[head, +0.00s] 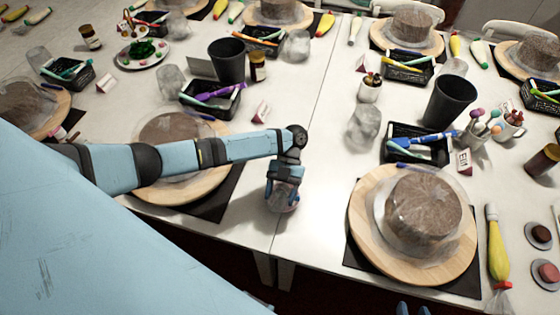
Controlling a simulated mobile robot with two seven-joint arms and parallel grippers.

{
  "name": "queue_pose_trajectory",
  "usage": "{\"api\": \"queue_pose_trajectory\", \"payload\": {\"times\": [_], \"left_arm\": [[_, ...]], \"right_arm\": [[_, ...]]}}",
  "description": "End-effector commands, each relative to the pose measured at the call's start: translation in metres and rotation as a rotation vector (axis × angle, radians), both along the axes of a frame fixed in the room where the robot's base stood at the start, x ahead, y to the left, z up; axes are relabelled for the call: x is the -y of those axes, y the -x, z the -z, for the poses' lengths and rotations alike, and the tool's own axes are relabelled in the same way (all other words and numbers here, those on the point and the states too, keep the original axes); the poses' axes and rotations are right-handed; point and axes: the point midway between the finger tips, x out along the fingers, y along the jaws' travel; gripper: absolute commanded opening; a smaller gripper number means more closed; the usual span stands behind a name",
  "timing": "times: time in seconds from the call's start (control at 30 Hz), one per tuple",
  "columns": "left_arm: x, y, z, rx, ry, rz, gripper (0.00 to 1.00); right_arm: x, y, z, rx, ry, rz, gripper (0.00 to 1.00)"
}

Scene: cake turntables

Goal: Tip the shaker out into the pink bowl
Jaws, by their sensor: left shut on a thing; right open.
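My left gripper (284,188) points down near the front edge of the table, left of the seam between the tabletops. It is shut on a small, pinkish, partly clear thing that looks like the shaker (282,204). The fingers hide its upper part, and I cannot tell whether it touches the table. I cannot make out a pink bowl in this view. Only the blue tips of my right gripper (412,309) show at the bottom edge, open and below the right cake's board.
A covered cake (422,208) stands on a round wooden turntable (362,238) to the right. Another turntable (165,193) lies partly under my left arm. A yellow piping bag (498,250), black tool trays (410,157) and a dark cup (449,102) surround them. Bare table lies right of my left gripper.

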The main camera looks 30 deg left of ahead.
Motion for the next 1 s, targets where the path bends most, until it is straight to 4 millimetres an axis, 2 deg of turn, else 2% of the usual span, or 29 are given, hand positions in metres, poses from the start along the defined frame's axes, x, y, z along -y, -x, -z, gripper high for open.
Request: {"api": "queue_pose_trajectory", "payload": {"times": [0.17,0.2,0.43,0.57,0.73,1.0], "left_arm": [[0.000,-0.003,-0.001,-0.081,0.023,-0.001,0.29],[-0.001,-0.004,-0.008,-0.096,0.023,0.000,0.29],[-0.001,-0.004,-0.008,-0.152,0.039,0.000,0.29],[0.001,0.004,-0.016,-0.153,0.040,0.000,0.29],[-0.001,-0.005,-0.003,-0.150,0.037,-0.001,0.29],[-0.002,-0.007,-0.011,-0.199,0.049,0.001,0.29]], "right_arm": [[0.000,0.000,0.008,-0.002,0.001,0.000,0.43],[0.000,0.000,0.001,-0.004,0.001,0.000,0.43],[0.000,0.000,-0.008,0.001,0.000,0.000,0.43],[0.000,0.000,-0.016,0.001,0.000,0.000,0.43],[0.000,-0.002,-0.002,0.008,-0.002,0.000,0.43],[0.000,0.000,-0.007,-0.003,0.001,0.000,0.43]]}}
